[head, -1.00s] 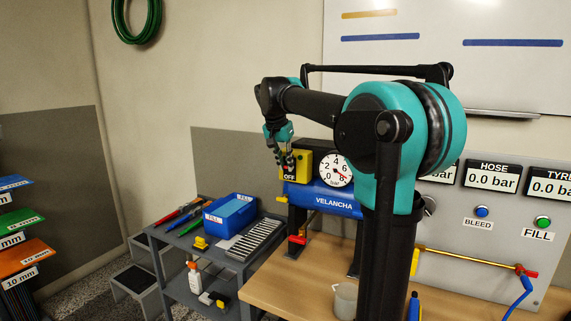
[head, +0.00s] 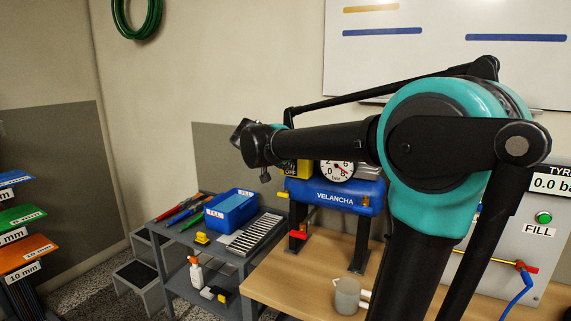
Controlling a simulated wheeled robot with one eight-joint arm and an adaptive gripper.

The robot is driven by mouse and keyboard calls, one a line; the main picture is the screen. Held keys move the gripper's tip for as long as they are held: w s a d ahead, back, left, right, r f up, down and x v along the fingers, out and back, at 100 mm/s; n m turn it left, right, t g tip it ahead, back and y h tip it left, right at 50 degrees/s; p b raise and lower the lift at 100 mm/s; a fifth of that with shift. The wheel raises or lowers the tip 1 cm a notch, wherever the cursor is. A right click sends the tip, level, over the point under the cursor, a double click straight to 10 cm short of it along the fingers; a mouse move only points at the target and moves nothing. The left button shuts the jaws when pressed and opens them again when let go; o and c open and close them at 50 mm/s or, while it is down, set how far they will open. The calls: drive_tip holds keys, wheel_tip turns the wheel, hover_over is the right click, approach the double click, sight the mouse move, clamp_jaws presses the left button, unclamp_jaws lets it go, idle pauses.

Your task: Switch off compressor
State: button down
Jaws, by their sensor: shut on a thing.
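The compressor is a blue tank (head: 335,197) marked VELANCHA on dark legs at the back of the wooden bench. Its yellow switch box (head: 290,168) shows only in part behind my arm, with part of the OFF label visible. The round white gauge (head: 338,170) stands beside the box, and my forearm crosses its top edge. The dark end of my arm (head: 258,145) is up and left of the switch box in the picture. I cannot make out my gripper's fingers there, nor anything between them.
The wooden bench (head: 300,285) holds a grey mug (head: 347,295). A grey cart (head: 180,255) at left carries a blue bin (head: 230,208) and several tools. A panel (head: 530,270) with a green FILL button (head: 544,217) stands at right, partly hidden by my arm.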

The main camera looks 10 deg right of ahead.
drive_tip(key=shift+f+t+h, duration=0.45)
drive_tip(key=shift+t+h, duration=0.15)
drive_tip(key=shift+t, duration=0.2)
drive_tip(key=c, duration=1.4)
unclamp_jaws()
drive_tip(key=shift+c, duration=0.2)
drive_tip(key=v, duration=1.2)
drive_tip(key=shift+f, duration=0.2)
drive_tip(key=shift+s, duration=0.1)
